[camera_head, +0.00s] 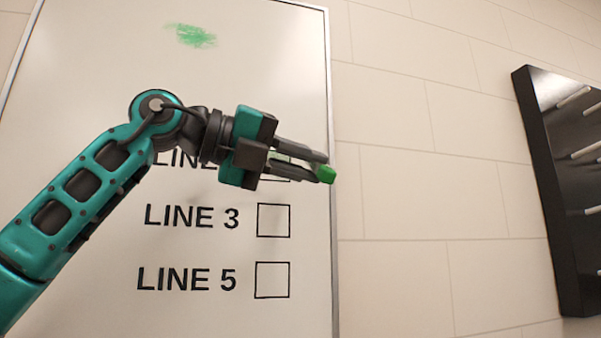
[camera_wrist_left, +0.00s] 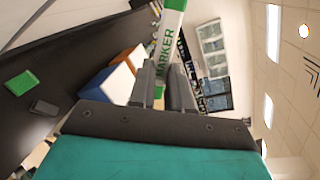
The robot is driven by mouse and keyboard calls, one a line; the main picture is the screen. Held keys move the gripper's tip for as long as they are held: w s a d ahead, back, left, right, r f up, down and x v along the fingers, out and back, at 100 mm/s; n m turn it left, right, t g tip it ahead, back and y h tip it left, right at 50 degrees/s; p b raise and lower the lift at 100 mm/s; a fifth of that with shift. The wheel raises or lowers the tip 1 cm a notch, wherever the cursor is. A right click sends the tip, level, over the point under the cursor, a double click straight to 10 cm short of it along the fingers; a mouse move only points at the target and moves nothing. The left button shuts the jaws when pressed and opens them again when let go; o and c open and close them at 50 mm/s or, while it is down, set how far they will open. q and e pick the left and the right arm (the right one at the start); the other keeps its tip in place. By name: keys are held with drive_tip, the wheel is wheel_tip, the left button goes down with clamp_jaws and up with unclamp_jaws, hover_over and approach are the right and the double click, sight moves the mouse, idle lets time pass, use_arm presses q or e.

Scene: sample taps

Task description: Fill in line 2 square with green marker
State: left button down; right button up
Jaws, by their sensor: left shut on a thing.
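My left gripper (camera_head: 318,166) is shut on the green marker (camera_head: 326,175), whose green end sticks out past the fingertips. In the left wrist view the white marker barrel (camera_wrist_left: 167,45) with green lettering stands between the fingers (camera_wrist_left: 161,92). The whiteboard (camera_head: 80,60) carries "LINE 3" and "LINE 5" with empty squares (camera_head: 274,220) (camera_head: 272,280). A higher line's label (camera_head: 175,160) and its square (camera_head: 290,179) are partly hidden behind my gripper; its number is covered. Whether the marker touches the board cannot be told. My right gripper is out of view.
A green smudge (camera_head: 192,36) is near the board's top. A black wall rack (camera_head: 545,190) with pale pegs hangs at the right, past bare tiled wall. The left wrist view shows a dark surface (camera_wrist_left: 70,60) with a green block (camera_wrist_left: 22,82) and a black object (camera_wrist_left: 43,107).

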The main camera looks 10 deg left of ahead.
use_arm(q)
drive_tip(key=s, duration=0.1)
drive_tip(key=s+d+b, duration=0.1)
drive_tip(key=shift+s+b, duration=0.3)
drive_tip(key=shift+s, duration=0.05)
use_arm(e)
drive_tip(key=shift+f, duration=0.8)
use_arm(q)
drive_tip(key=shift+d, duration=0.1)
